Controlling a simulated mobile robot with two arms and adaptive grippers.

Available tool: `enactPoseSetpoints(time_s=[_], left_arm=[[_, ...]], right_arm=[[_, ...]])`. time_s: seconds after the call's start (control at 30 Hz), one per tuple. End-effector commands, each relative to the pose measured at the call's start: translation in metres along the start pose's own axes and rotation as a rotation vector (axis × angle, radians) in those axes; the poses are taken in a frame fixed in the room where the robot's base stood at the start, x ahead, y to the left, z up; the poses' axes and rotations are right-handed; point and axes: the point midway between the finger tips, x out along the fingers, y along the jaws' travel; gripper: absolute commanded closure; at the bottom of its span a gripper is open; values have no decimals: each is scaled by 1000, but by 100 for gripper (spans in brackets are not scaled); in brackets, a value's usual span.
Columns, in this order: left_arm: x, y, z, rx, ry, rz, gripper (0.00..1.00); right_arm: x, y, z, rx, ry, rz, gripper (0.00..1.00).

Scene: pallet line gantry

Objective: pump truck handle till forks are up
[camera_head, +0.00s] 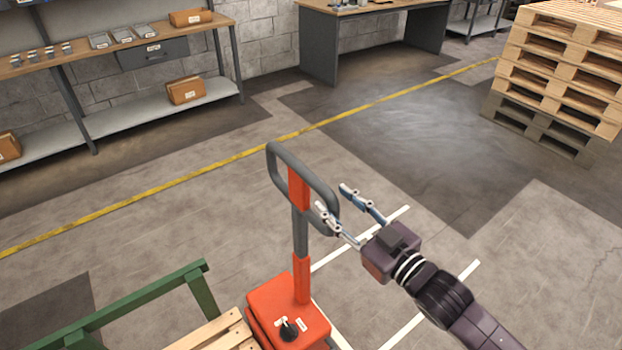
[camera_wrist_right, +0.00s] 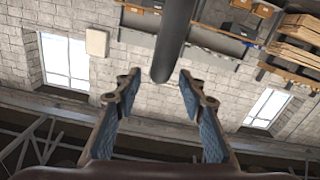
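The truck handle (camera_head: 271,165) is a dark grey loop on a grey and orange shaft, standing nearly upright above the orange truck body (camera_head: 270,305). My right gripper (camera_head: 333,198) is open at the right side of the loop, its fingertips close to the bar. In the right wrist view a dark round bar, seemingly the handle (camera_wrist_right: 175,40), lies in line with the gap between the open fingers (camera_wrist_right: 158,82). I cannot tell whether they touch it. The forks are not visible. My left gripper is not in view.
Wooden slats (camera_head: 215,332) and a green frame (camera_head: 155,290) are at lower left. A yellow line (camera_head: 225,165) crosses the floor. Shelving with boxes (camera_head: 187,90) stands at the back left, a grey desk (camera_head: 318,48) at the back. Stacked pallets (camera_head: 555,80) stand at right. Floor between is clear.

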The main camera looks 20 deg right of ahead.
Motion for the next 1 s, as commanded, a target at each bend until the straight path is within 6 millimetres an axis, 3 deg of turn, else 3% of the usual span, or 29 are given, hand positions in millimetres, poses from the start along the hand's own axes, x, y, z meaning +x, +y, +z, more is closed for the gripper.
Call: enactPoseSetpoints(time_s=[0.13,0.4,0.6,1.0], left_arm=[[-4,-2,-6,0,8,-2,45],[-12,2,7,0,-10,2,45],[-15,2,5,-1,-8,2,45],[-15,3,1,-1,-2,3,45]], right_arm=[[13,1,-2,0,1,2,63],[49,1,-2,0,1,1,63],[69,0,-1,0,0,1,63],[76,0,1,-1,-1,0,63]])
